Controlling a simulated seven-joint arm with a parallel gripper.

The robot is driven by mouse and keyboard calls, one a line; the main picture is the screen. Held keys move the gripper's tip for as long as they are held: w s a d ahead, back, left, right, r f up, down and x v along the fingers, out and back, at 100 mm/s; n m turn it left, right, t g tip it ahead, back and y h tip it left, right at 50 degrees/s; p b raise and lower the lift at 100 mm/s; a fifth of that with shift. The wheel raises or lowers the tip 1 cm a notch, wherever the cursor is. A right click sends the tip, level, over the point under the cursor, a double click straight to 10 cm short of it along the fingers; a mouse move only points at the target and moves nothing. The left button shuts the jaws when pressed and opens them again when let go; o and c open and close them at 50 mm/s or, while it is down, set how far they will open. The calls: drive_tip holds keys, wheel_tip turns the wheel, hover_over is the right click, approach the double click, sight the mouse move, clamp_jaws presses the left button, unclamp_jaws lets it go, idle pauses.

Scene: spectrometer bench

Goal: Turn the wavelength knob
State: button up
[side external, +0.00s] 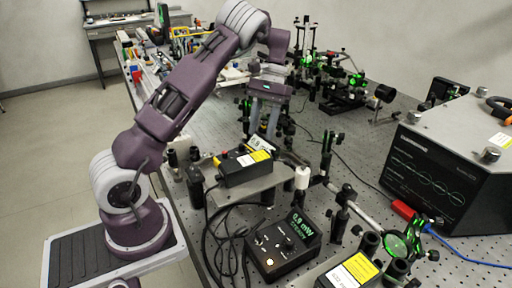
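A black meter box (283,250) stands in the front middle of the bench, with a lit green display (303,229) that reads about 0.9 mW. A small dark knob (287,243) shows on its face; I cannot tell for sure that it is the wavelength knob. My gripper (263,134) points down over the bench behind the meter, well apart from it. Its two grey fingers look spread with a gap between them, and I see nothing held.
A black box with a yellow label (244,168) lies on a raised plate between my gripper and the meter. Posts, a white-topped post (302,178) and black cables (222,228) crowd around. A large oscilloscope-like unit (450,165) stands at right. Optics with green light fill the back.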

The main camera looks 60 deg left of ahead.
drive_tip(key=x, duration=0.6)
drive_tip(key=shift+s+d+f, duration=0.1)
drive_tip(key=shift+f, duration=0.2)
drive_tip(key=shift+c, duration=0.5)
clamp_jaws()
